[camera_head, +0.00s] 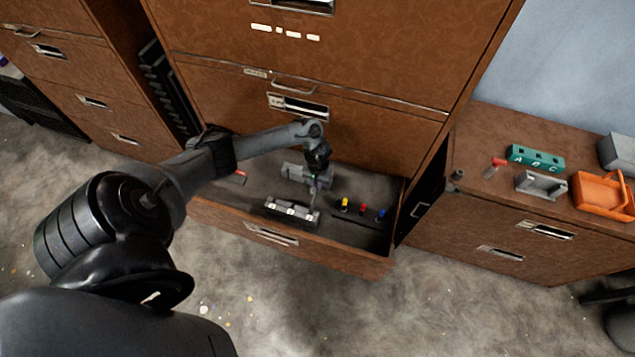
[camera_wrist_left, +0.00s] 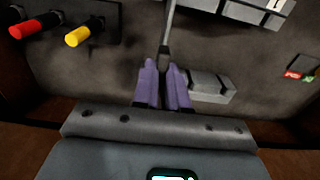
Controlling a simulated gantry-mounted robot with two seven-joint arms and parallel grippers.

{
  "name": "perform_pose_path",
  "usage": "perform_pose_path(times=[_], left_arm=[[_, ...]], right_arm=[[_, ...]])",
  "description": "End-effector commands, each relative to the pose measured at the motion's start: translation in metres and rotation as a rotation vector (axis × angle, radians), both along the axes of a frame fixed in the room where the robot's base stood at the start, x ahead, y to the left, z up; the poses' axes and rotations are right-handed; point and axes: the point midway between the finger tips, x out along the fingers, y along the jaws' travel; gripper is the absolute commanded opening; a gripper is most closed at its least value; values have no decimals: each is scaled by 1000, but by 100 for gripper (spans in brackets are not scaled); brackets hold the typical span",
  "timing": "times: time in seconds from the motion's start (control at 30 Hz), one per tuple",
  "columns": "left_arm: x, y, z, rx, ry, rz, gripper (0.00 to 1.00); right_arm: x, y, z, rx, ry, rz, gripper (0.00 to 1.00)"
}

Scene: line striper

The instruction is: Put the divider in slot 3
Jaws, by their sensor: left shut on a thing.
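My left gripper (camera_head: 317,178) is down inside the open drawer, above its floor. In the left wrist view its purple fingertips (camera_wrist_left: 165,72) are shut on a thin grey strip, which looks like the divider (camera_wrist_left: 168,28); it points away from the fingers. A grey slotted block with pale marks (camera_head: 292,210) lies near the drawer's front; it also shows at the top of the left wrist view (camera_wrist_left: 255,8). The marks are too small to read, so I cannot tell which slot is 3. A second grey block (camera_head: 294,170) lies beside the gripper, farther back.
Yellow (camera_head: 345,203), red (camera_head: 363,208) and blue (camera_head: 381,213) pieces stand in the drawer (camera_head: 290,252), right of the slotted block. A red-ended item (camera_head: 238,177) lies at left. A side cabinet holds a green block (camera_head: 535,157) and an orange basket (camera_head: 602,195).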

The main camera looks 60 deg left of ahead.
Motion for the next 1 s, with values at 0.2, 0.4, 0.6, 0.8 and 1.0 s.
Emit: perform_pose_path(times=[0.2, 0.4, 0.6, 0.8, 1.0], left_arm=[[0, 0, -6, 1, -1, 2, 0], [0, 0, -11, 1, -1, 1, 0], [0, 0, -16, 0, 0, 1, 0], [0, 0, -21, 0, -1, 2, 0], [1, 0, -24, 0, -1, 1, 0]], right_arm=[[0, 0, -2, 1, 0, -1, 43], [0, 1, -4, 4, 0, -3, 43], [0, 2, -6, 8, 0, -6, 43], [0, 2, -7, 11, 0, -6, 43], [0, 2, -8, 10, -1, -6, 43]])
